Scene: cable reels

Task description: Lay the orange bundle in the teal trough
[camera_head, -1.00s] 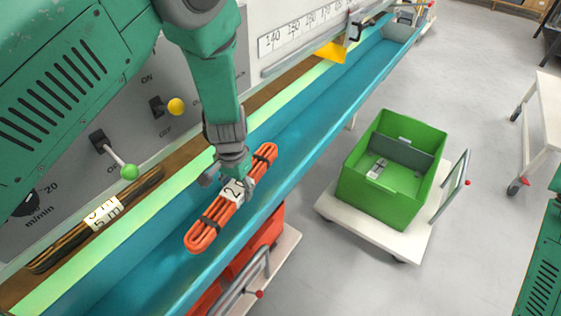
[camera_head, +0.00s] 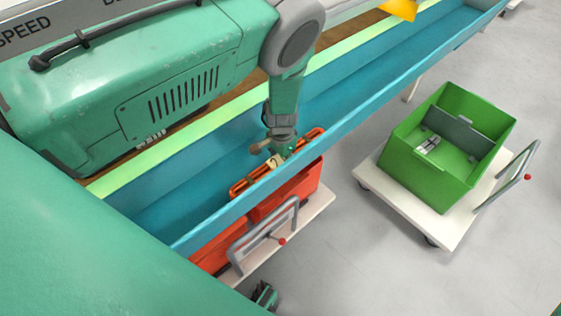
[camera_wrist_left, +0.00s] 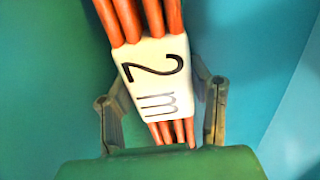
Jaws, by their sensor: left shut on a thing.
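The orange bundle (camera_head: 241,187) is a long looped cable coil with a white "2 m" label (camera_wrist_left: 155,77). My left gripper (camera_head: 280,155) is shut on it around the label, and its fingers flank the label in the left wrist view (camera_wrist_left: 162,120). The bundle is down inside the teal trough (camera_head: 365,93), lengthwise and close to the near wall. The near rim seems to hide its lower side, so I cannot tell whether it rests on the floor of the trough.
A green divided crate (camera_head: 440,180) stands on a white trolley (camera_head: 400,208) at right. Red crates (camera_head: 290,190) on another trolley sit below the trough's near side. A pale green strip (camera_head: 335,75) runs along the trough's far side. Grey floor is clear between the trolleys.

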